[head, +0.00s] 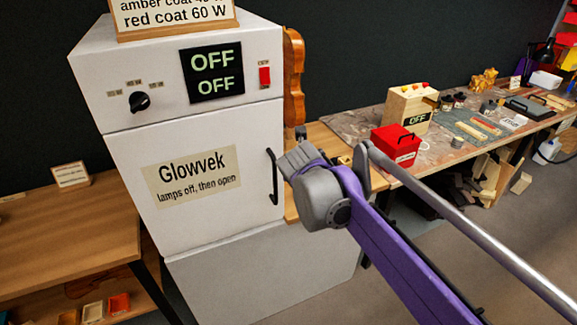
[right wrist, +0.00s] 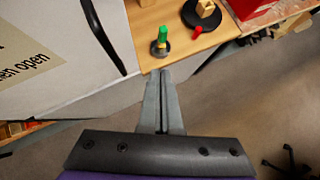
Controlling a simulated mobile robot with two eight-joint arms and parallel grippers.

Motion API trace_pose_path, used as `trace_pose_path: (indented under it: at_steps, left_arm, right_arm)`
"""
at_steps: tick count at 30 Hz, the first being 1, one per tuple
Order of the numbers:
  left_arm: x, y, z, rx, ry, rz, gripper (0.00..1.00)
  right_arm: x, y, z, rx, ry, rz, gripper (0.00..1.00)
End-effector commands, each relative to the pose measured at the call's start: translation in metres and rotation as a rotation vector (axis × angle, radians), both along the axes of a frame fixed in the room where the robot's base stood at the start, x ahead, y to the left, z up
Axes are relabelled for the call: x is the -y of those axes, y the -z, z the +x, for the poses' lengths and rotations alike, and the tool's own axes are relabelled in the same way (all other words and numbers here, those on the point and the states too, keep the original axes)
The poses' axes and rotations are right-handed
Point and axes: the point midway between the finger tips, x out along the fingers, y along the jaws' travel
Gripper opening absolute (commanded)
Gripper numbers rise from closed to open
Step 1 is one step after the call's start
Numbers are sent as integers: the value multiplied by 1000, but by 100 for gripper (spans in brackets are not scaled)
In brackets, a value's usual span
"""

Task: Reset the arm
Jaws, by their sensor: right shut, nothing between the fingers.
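My right arm comes in from the right in the head view, and its gripper (head: 292,158) is in front of the white Glowvek cabinet (head: 215,215), by the dark door handle (head: 272,176). In the right wrist view the right gripper's fingers (right wrist: 164,76) are together and hold nothing. They point toward the front edge of a wooden bench (right wrist: 160,55), and the handle (right wrist: 103,36) is to their left. The cabinet door looks shut, and both lines of its display (head: 211,73) read OFF. My left gripper is not in view.
A violin body (head: 293,75) is beside the cabinet. A red box (head: 396,145) and a wooden box with an OFF display (head: 409,108) stand on the bench at right. A small stand with a green top (right wrist: 160,42) is near the bench edge. Floor (right wrist: 240,105) is open at right.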

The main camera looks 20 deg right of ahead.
Motion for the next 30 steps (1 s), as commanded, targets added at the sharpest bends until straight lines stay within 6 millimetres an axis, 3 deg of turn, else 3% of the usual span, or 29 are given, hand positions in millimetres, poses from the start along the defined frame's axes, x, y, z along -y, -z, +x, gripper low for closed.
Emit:
trace_pose_path:
  at_steps: [6,11,21,30]
  left_arm:
    - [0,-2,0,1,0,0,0]
    - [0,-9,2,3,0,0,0]
    - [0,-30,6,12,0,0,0]
    - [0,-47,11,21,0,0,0]
  right_arm:
    - [-1,0,-8,10,40,42,0]
    - [-5,10,-43,66,273,273,0]
    - [-26,59,-158,216,1129,1002,0]
    - [-48,112,-248,307,1915,1482,0]
